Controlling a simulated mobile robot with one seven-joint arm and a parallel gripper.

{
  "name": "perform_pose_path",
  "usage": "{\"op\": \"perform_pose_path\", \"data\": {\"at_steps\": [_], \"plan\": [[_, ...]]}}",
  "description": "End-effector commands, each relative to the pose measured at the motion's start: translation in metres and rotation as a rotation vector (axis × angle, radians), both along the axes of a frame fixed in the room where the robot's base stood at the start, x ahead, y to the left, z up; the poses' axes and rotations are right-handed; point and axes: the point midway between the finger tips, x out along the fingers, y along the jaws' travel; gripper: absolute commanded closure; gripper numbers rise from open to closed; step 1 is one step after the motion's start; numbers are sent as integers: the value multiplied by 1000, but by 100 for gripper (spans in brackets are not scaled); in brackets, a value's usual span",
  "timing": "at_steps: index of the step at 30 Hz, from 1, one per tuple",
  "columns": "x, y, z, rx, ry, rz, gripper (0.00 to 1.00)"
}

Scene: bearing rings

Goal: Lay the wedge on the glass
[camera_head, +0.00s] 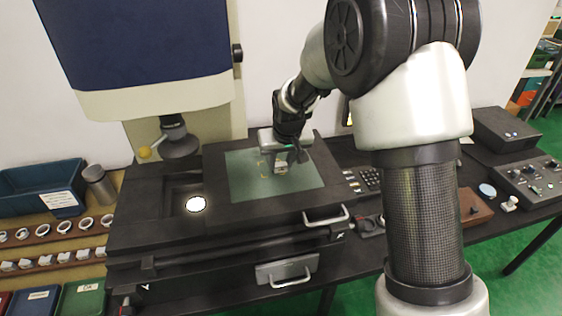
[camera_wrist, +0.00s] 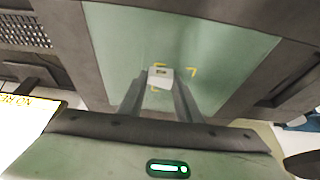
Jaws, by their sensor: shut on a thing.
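The wedge (camera_head: 281,170) is a small pale block with a dark mark on its face. It also shows between the fingertips in the wrist view (camera_wrist: 160,76). My gripper (camera_head: 283,164) is shut on it, with one finger on each side in the wrist view (camera_wrist: 159,88). The glass (camera_head: 305,178) is a green pane set in a dark stage, and it fills much of the wrist view (camera_wrist: 225,45). Yellow corner marks (camera_wrist: 191,71) lie on the glass close around the wedge. I cannot tell whether the wedge touches the glass or hangs just above it.
A lens head (camera_head: 178,142) hangs left of the glass, above a bright round light (camera_head: 195,204). Rows of rings (camera_head: 65,226) and a dark teal bin (camera_head: 40,188) stand at the left. A control box (camera_head: 525,180) is at the right. The glass around the wedge is clear.

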Motion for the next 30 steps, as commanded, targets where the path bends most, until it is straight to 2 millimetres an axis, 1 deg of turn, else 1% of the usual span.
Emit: {"op": "perform_pose_path", "data": {"at_steps": [2, 3, 6, 14, 18, 20, 23, 24, 30], "plan": [[0, 0, -4, 0, -1, 0, 94], [0, 0, -3, 0, 0, 0, 66], [0, 0, -3, 0, 0, 0, 50], [0, 0, -2, 0, 0, 0, 50], [-1, 0, 6, 1, -2, 0, 50], [-4, -1, 14, 1, -4, 0, 50], [-11, -3, 32, 1, -4, -1, 50], [-14, -4, 41, 2, -6, -1, 50], [-30, -9, 80, 1, -4, -1, 50]]}}
